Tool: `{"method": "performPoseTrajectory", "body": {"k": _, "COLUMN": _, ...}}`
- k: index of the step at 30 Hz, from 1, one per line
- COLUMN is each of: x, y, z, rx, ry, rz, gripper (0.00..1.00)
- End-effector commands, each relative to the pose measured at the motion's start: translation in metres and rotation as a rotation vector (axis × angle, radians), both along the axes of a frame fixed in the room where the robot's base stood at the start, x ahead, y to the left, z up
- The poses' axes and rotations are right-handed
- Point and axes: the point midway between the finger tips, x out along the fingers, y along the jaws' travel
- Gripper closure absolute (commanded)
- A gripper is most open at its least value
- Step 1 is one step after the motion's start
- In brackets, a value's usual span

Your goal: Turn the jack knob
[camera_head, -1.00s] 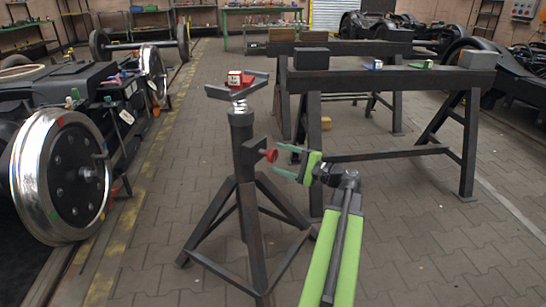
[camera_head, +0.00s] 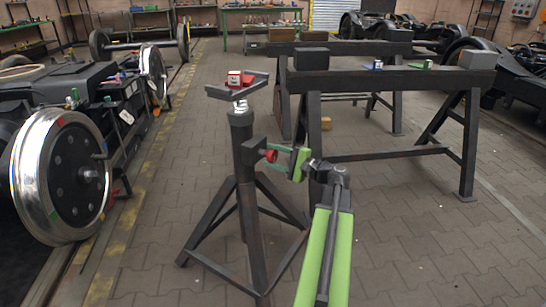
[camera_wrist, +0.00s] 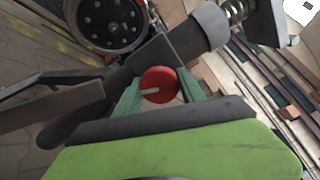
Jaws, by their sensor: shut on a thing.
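The jack stand (camera_head: 247,190) is a dark post on splayed legs, with a cradle on top that holds a red object (camera_head: 236,79). Its red jack knob (camera_head: 270,156) sticks out to the right from a block on the post. My green gripper (camera_head: 279,156) is at the knob, reaching in from the right. In the wrist view the round red knob (camera_wrist: 159,84) has a pale mark on its face. It sits between the two green fingers (camera_wrist: 159,92), one on each side, and the gripper is shut on it. The inner finger contact is partly hidden.
A wheelset bogie (camera_head: 65,170) is at the left. The paved floor (camera_head: 430,250) at the right front is free.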

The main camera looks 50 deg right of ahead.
Motion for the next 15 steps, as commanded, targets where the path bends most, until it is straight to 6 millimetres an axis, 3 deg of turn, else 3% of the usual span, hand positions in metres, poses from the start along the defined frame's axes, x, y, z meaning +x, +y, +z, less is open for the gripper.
{"method": "performPoseTrajectory", "body": {"k": 15, "x": -0.0004, "y": -0.0001, "z": 0.0, "rx": -0.292, "ry": -0.052, "rz": 0.0, "gripper": 0.94}}
